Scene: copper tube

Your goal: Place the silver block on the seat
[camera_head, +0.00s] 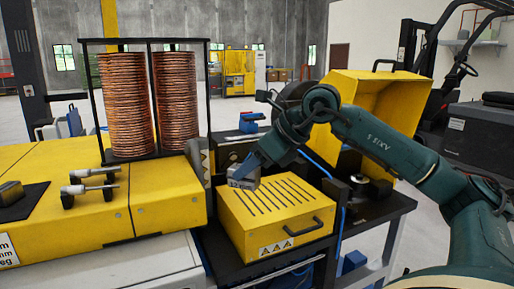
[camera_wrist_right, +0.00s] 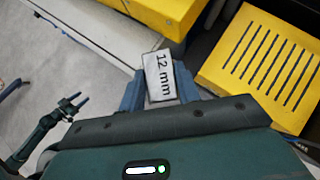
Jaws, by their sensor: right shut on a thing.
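The silver block (camera_wrist_right: 160,76), a pale grey piece marked "12 mm", is between the blue-grey fingers of my right gripper (camera_wrist_right: 160,92). In the head view my right gripper (camera_head: 245,172) is shut on the block (camera_head: 242,182) and holds it over the left back part of the yellow slotted box. Part of the block is hidden by the fingers. My left gripper (camera_wrist_right: 74,103) shows small at the left of the right wrist view, with its fingers apart and empty. I cannot tell for sure which part is the seat.
The yellow slotted box (camera_head: 270,232) has a black handle. A yellow machine (camera_head: 165,200) stands left of it, with silver clamps (camera_head: 90,182) and a black pad (camera_head: 25,197) on top. Two copper tube coils (camera_head: 150,105) stand in a black frame behind. An open yellow cover (camera_head: 375,90) rises behind my right arm.

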